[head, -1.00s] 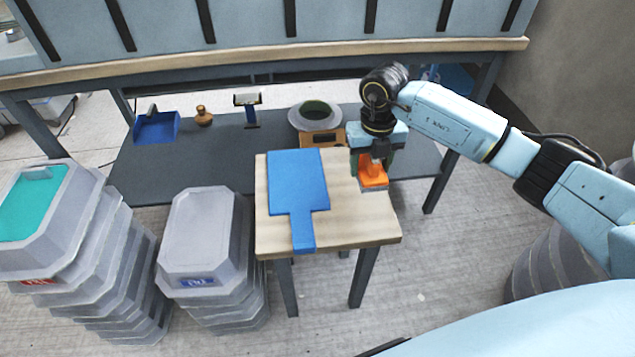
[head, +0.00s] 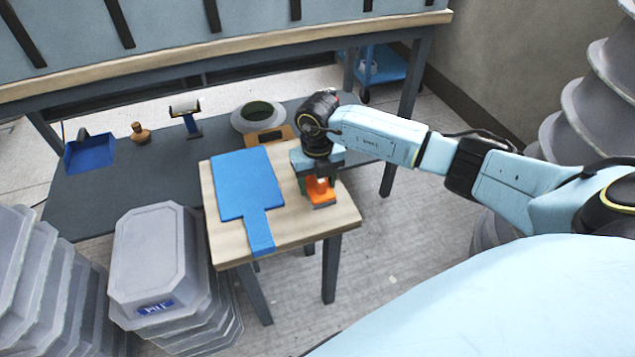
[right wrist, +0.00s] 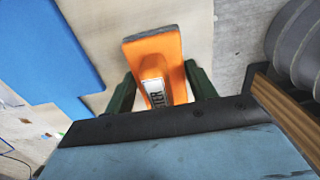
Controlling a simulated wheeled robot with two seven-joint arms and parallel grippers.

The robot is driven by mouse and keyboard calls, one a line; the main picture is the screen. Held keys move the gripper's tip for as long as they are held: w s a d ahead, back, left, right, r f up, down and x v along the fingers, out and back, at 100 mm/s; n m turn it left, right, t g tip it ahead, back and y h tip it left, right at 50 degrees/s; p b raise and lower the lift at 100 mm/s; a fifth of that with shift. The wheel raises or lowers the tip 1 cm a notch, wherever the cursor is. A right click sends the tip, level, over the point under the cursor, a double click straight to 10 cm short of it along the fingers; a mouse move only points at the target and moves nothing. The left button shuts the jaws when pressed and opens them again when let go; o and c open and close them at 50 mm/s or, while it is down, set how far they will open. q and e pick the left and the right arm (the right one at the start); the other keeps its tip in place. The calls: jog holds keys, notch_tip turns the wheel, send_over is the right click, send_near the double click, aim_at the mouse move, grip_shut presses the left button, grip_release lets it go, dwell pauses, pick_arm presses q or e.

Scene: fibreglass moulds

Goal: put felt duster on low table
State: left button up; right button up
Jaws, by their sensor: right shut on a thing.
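The felt duster (head: 320,190) is orange with a grey felt edge. It is at the right part of the low wooden table (head: 290,222), over or on its top; I cannot tell whether it touches. In the right wrist view the duster (right wrist: 157,62) shows a white label and sits between the green fingers. My right gripper (head: 318,180) is shut on the duster from above. A blue paddle-shaped mat (head: 248,187) lies flat on the table's left and middle part, beside the duster. My left gripper is not in view.
Behind the low table, a dark grey shelf (head: 95,200) holds a blue dustpan (head: 90,153), a wooden knob (head: 140,133), a scraper-like tool (head: 186,117) and a round grey ring (head: 258,116). Stacked grey bins (head: 150,255) stand to the left. Bare wood shows at the table's front right.

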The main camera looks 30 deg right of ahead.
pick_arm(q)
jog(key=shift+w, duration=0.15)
pick_arm(e)
jog(key=shift+f, duration=0.1)
jog(key=o, duration=1)
jog(key=shift+c, duration=0.2)
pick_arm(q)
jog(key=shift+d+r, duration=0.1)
pick_arm(e)
jog(key=shift+r, duration=0.25)
notch_tip(320, 180, up, 11)
jog(key=p, duration=0.4)
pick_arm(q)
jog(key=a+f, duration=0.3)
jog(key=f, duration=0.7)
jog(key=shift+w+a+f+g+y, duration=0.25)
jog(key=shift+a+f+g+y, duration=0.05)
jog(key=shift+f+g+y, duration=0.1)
pick_arm(e)
jog(key=shift+r, duration=0.4)
